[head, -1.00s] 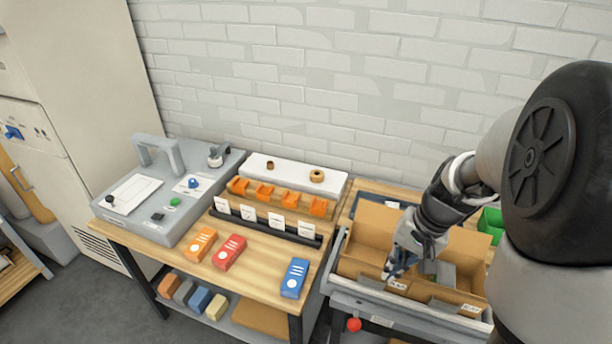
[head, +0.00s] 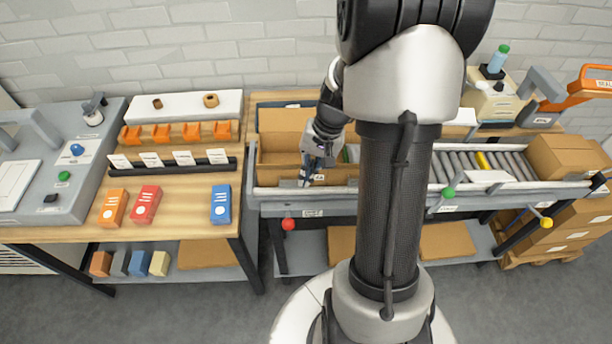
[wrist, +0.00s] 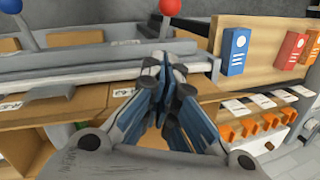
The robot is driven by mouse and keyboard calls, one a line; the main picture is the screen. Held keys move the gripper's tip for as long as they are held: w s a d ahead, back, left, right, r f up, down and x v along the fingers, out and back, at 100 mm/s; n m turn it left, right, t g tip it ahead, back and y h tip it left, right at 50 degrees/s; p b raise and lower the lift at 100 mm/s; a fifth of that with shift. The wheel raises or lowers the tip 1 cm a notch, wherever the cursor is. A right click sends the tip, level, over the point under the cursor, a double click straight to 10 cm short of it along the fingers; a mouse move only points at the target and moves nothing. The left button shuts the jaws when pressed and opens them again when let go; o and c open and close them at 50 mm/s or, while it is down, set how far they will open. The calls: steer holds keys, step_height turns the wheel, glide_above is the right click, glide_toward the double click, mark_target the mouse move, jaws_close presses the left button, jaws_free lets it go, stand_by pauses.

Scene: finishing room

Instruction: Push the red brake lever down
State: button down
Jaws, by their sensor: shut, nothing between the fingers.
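The red brake lever shows as a round red knob (head: 288,224) on a short stem at the front left of the conveyor bench, below its front rail. In the wrist view the red knob (wrist: 170,6) is at the top edge, partly cut off, beyond my fingertips. My gripper (head: 308,180) is shut and empty, pointing down over the cardboard box near the front rail, above and slightly right of the knob. In the wrist view my gripper's closed fingers (wrist: 163,65) are apart from the knob.
A blue knob (wrist: 12,5) shows in the wrist view. A green knob (head: 448,192) and a yellow knob (head: 546,222) stand farther right along the bench front. The front rail (head: 272,191) lies between the open cardboard box (head: 278,173) and the red knob. The wooden table (head: 185,210) is left.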

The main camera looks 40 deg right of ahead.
steer(key=s+a+b+x, duration=0.1)
steer(key=a+b+x, duration=0.1)
steer(key=x, duration=0.7)
steer(key=shift+s+b, duration=0.45)
steer(key=shift+b, duration=0.25)
steer(key=shift+a+f, duration=0.1)
steer(key=shift+f, duration=0.05)
